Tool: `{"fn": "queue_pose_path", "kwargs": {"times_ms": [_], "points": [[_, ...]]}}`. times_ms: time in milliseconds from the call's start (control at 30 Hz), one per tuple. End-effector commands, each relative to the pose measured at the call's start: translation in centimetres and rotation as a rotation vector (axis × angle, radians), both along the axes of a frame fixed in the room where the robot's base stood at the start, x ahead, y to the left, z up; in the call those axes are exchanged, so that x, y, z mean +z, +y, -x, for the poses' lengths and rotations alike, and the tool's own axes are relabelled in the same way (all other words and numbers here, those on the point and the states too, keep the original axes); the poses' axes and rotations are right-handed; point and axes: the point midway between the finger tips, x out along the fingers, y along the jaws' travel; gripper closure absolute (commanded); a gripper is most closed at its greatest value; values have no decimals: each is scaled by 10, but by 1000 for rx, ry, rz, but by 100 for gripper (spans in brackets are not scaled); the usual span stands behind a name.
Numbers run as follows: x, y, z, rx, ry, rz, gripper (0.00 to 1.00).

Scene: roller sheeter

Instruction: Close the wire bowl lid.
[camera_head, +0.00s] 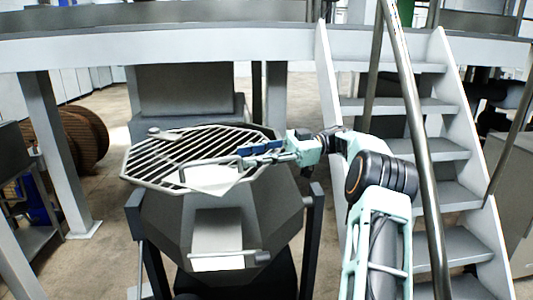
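The wire bowl lid (165,165) is a grey grate of parallel bars in an angular frame. It lies across the top of the dark faceted bowl (165,225), and its left corner sticks out past the bowl. Whether it rests fully on the rim cannot be told. A bent bar like a handle (183,170) stands near its front edge, beside a pale flat plate (215,183). My gripper (243,152), with blue fingers, reaches in from the right over the lid's right part. The fingertips overlap the bars in view; contact and finger gap are unclear.
A metal staircase with a handrail (410,100) stands close to my arm on the right. Dark posts (312,240) flank the bowl. A grey platform beam (180,48) crosses behind. A brown cable drum (85,140) is at the left.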

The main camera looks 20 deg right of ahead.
Motion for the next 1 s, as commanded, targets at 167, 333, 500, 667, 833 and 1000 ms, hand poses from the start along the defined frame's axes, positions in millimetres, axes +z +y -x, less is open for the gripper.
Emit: {"fn": "queue_pose_path", "kwargs": {"times_ms": [167,333,500,667,833,1000], "points": [[0,-21,0,0,-3,-2,73],[0,-33,1,1,-2,-1,73],[1,-41,1,-3,-2,-1,73],[1,-43,1,-4,-2,-1,73],[1,-43,1,-4,-2,0,73],[1,-43,1,-3,-2,0,88]]}}
